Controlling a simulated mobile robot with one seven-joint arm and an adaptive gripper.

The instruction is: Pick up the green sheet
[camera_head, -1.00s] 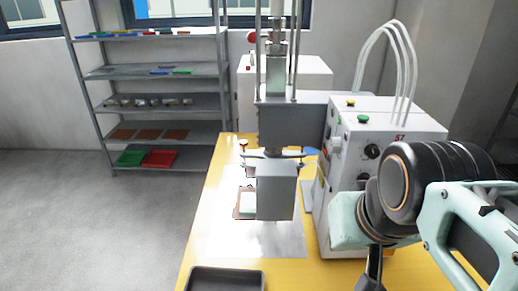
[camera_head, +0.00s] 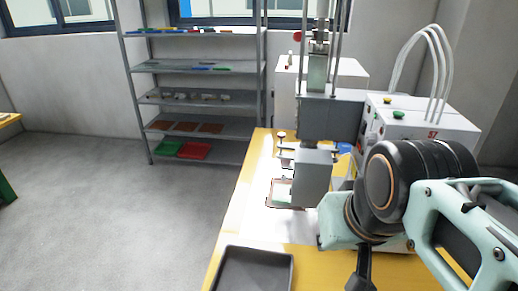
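Several thin coloured pieces lie on the top shelf of the grey rack at the back left; one at the left end looks green (camera_head: 150,30). A pale green sheet (camera_head: 281,193) also shows in a brown-edged frame under the press head (camera_head: 312,178), partly hidden by it. I cannot tell which is the green sheet of the task. My gripper (camera_head: 361,284) shows only as a dark part at the bottom edge, below my arm; its fingertips are out of view. It is apart from the rack and in front of the press.
The rack's bottom shelf (camera_head: 228,157) holds a green tray (camera_head: 167,148) and a red tray (camera_head: 195,151). A dark empty tray (camera_head: 254,252) sits at the yellow table's (camera_head: 237,222) near end. A white control box (camera_head: 418,122) stands right of the press. The floor at left is clear.

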